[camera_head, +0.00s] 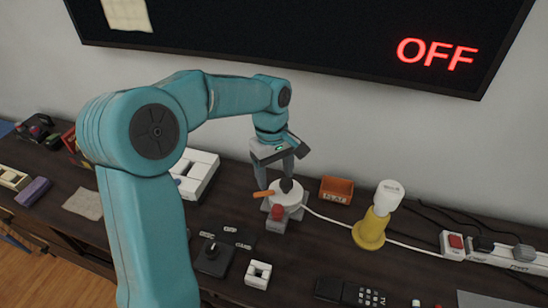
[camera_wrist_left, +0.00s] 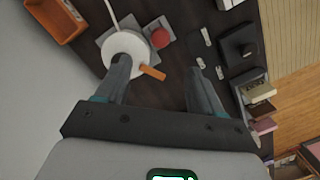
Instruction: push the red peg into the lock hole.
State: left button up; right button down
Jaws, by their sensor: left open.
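The red peg (camera_head: 277,211) appears as a short round red piece on a grey block, at the front of a white round dial (camera_head: 289,194). The peg also shows in the left wrist view (camera_wrist_left: 160,38), beside the dial (camera_wrist_left: 126,45). An orange lever (camera_head: 264,194) sticks out from the dial. My left gripper (camera_head: 274,180) is open above the dial. In the left wrist view, one finger overlaps the dial and the orange lever (camera_wrist_left: 152,72) lies between the spread fingers. I cannot make out the lock hole. My right gripper is not in view.
A black joystick box (camera_head: 213,257) and a white square block (camera_head: 257,274) lie in front. A screen (camera_head: 437,54) reads OFF.

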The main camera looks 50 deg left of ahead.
pick_arm(q)
jog(key=r, duration=0.4)
jog(key=shift+a+r, duration=0.25)
